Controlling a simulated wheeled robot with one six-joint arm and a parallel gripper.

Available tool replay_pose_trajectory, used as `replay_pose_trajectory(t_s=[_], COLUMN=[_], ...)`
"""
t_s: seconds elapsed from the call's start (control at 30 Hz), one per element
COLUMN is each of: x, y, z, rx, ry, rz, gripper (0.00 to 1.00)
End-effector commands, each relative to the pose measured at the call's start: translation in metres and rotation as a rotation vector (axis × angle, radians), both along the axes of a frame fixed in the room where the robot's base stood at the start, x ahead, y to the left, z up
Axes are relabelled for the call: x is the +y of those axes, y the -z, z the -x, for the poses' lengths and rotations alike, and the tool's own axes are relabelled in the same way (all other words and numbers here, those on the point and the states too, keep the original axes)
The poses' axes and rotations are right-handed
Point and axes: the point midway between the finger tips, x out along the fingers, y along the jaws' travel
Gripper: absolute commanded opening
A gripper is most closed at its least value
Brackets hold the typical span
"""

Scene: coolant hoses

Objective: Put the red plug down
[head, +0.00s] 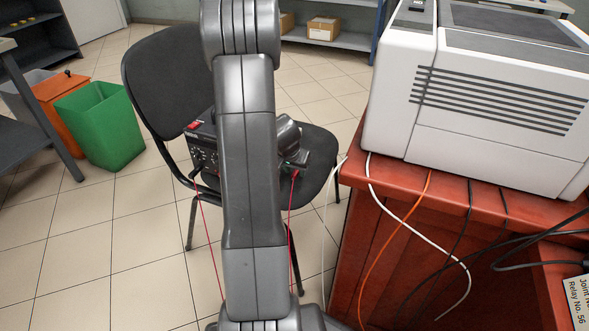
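A small red plug (295,173) shows just right of my arm, over the seat of the black chair (318,150). A thin red cable runs down from it. My gripper (296,164) is small and dark here, right at the red plug. Its fingers are too small and too dark to tell whether they are closed on the plug. I cannot tell whether the plug touches the seat. My arm hides the middle of the chair.
A black device (203,148) with a red switch sits on the chair's left side, partly hidden; another red cable hangs below it. A red-brown bench (400,215) with a white machine (480,100) and hanging cables stands right. Green (100,125) and orange bins stand left. Tiled floor is open at lower left.

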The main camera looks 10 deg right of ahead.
Motion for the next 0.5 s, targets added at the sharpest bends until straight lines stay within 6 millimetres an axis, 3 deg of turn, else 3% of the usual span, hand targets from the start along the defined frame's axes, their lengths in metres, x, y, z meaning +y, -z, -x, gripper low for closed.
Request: replay_pose_trajectory(t_s=[0.3,0.5], x=[0.015,0.022], y=[-0.068,-0.099], z=[0.021,0.032], rx=[-0.005,-0.002], ry=[0.0,0.0], rz=[0.0,0.0], gripper=[0.36,0.36])
